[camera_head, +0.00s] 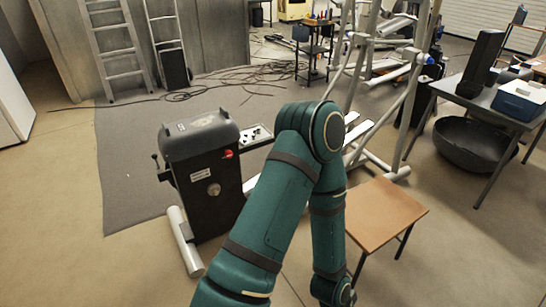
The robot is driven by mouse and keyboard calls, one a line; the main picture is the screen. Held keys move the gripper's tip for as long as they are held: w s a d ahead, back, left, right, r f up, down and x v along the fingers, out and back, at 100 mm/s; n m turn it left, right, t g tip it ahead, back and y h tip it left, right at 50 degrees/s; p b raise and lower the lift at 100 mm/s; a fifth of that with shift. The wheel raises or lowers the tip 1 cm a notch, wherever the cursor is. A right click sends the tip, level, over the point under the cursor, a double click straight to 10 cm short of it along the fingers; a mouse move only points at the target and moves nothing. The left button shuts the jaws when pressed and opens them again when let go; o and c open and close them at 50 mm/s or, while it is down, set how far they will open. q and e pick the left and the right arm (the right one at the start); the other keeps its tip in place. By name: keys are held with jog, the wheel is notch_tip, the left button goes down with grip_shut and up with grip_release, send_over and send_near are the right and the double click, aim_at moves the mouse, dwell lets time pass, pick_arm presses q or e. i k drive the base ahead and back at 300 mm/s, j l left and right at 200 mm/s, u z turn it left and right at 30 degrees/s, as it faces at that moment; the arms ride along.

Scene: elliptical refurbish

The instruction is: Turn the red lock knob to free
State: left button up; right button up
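The red lock knob (228,154) is small and sits on the upper right of the dark front face of the elliptical machine's housing (207,185). Its exact turn angle is too small to tell. One of my green arms rises from the bottom edge, bends at the middle and comes down again right of the housing. It is apart from the knob in the picture. Neither gripper shows; the arm's visible lower end near the bottom edge looks like a wrist joint.
A tray of small parts (256,135) stands behind the housing. A wooden-topped stool (385,212) stands to the right, near my arm. Behind are the machine's grey frame (404,120), cables (235,78) and ladders (115,45). A table (500,105) is at right. Floor left of the housing is clear.

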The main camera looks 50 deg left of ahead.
aim_at(228, 154)
jog(key=u, duration=1.3)
